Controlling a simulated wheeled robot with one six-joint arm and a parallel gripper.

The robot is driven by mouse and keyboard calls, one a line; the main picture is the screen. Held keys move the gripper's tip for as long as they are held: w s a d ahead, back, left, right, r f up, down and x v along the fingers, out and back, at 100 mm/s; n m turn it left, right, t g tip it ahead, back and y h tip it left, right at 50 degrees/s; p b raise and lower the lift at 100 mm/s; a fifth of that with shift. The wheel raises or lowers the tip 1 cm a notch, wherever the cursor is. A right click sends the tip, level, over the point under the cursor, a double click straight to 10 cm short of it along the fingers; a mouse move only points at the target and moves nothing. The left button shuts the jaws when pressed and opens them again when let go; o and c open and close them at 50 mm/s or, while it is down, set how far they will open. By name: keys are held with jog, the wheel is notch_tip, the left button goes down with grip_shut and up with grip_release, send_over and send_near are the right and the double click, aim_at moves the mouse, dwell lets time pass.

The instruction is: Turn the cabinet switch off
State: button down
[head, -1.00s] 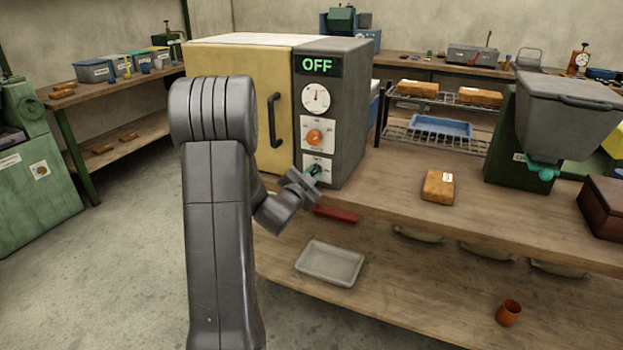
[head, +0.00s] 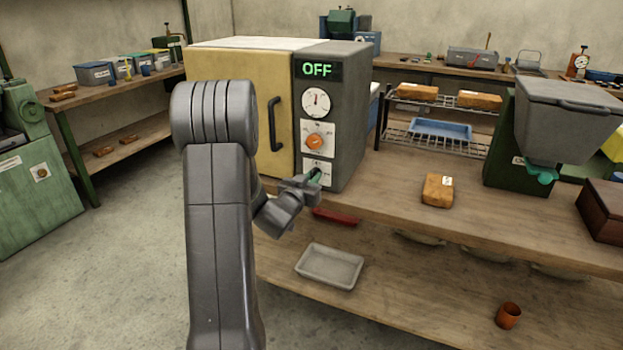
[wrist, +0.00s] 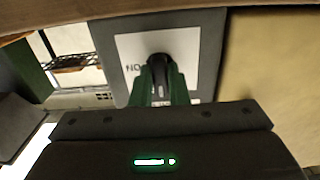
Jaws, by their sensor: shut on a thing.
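The cabinet (head: 232,60) has a yellow door and a grey control panel (head: 352,120) on its right side. The panel's display (head: 317,69) reads OFF in green letters. The switch is a small dark knob on a white plate (head: 318,166) low on the panel; my gripper largely hides it in the head view. In the wrist view the dark switch (wrist: 159,60) shows between the green fingers. My gripper (head: 313,178) is shut on the switch. The wrist view shows the fingers (wrist: 161,85) on either side of it.
A dial gauge (head: 316,102) and an orange knob (head: 315,142) sit above the switch plate. An orange-brown block (head: 438,189) lies on the bench to the right.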

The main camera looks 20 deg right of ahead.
jog(key=shift+f, duration=0.1)
dwell(0.4)
jog(key=c, duration=1.4)
grip_release()
jog(key=v, duration=1.3)
jog(key=shift+s+a, duration=0.25)
jog(key=shift+s, duration=0.05)
jog(key=x, duration=1.3)
jog(key=shift+w+d, duration=0.25)
jog(key=shift+w, duration=0.05)
